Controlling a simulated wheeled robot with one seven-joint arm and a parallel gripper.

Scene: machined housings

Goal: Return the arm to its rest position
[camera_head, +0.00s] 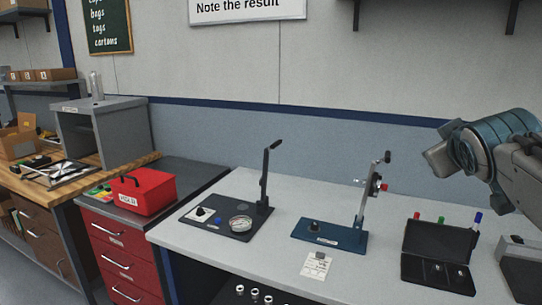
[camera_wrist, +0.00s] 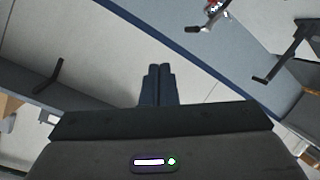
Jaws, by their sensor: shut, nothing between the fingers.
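My arm (camera_head: 490,150) is raised at the right edge of the head view, above the right end of the grey workbench (camera_head: 285,275). It touches nothing that I can see. In the wrist view my gripper (camera_wrist: 158,70) shows its two dark blue fingers side by side, shut with nothing between them. Behind the fingers is the grey wall with its blue stripe. The fingers cannot be made out clearly in the head view.
On the bench stand a dark fixture with a gauge (camera_head: 240,223), a blue fixture with an upright post (camera_head: 330,232) and an open black case (camera_head: 440,250). A red box (camera_head: 145,193) sits on the left cabinet. The air around the arm looks free.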

